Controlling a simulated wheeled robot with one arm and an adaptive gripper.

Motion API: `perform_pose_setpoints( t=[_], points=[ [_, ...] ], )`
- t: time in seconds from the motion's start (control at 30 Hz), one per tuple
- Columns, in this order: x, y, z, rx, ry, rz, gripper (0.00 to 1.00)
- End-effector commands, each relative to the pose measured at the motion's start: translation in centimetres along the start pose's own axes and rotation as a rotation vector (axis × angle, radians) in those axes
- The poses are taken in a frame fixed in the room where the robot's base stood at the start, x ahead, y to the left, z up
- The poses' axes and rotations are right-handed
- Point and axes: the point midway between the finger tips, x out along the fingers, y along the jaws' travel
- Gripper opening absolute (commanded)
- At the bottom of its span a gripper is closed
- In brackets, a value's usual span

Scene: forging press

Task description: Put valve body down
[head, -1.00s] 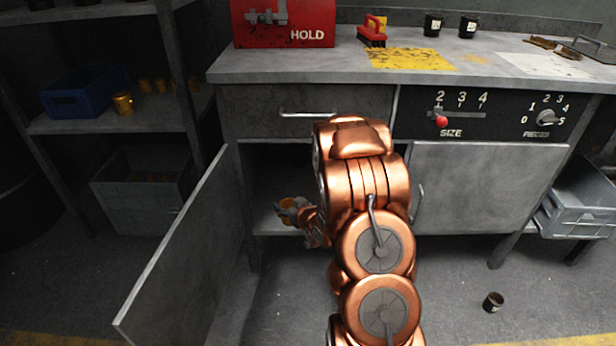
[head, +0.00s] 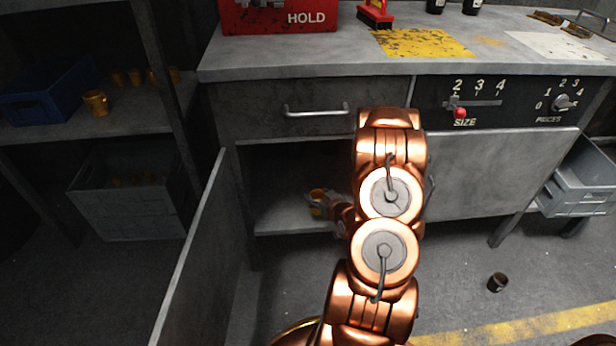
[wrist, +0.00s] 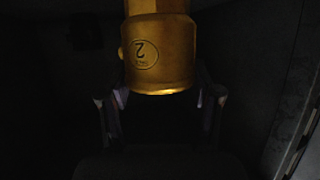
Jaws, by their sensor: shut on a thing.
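The valve body (wrist: 160,50) is a brass-yellow cylinder with a round stamped mark that reads as an upside-down 2. It fills the top middle of the wrist view. In the head view it is a small yellow patch (head: 317,210) inside the open cabinet (head: 270,190), just above the cabinet floor. My gripper (head: 323,201) is shut on it; one finger shows on each side in the wrist view (wrist: 160,100). My copper arm hides part of the cabinet opening. Whether the valve body touches the cabinet floor I cannot tell.
The cabinet door (head: 195,265) stands open at the left of the opening. A drawer with a handle (head: 316,109) is above it. A shelf with yellow parts (head: 96,102) and a blue bin (head: 45,98) stands left. A small dark cup (head: 497,282) is on the floor at right.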

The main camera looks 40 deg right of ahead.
Motion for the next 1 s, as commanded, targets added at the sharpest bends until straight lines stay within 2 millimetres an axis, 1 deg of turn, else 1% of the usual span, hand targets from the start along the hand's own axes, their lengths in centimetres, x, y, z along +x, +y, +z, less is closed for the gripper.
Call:
perform_pose_setpoints(
  t=[0.03,0.1,0.5,0.6,0.7,0.97,1.0],
  points=[
    [1.3,0.3,-0.3,-0.004,0.007,0.000,0.09],
    [2.6,0.6,-0.8,-0.003,0.009,0.000,0.09],
    [9.7,2.1,-2.7,-0.003,0.003,-0.003,0.09],
    [10.9,2.4,-3.3,-0.004,0.006,-0.002,0.09],
    [11.7,2.6,-3.5,-0.004,0.003,-0.002,0.09],
    [12.7,2.8,-3.8,-0.003,0.002,-0.003,0.09],
    [12.9,2.9,-3.1,-0.002,0.001,-0.002,0.09]
  ],
)
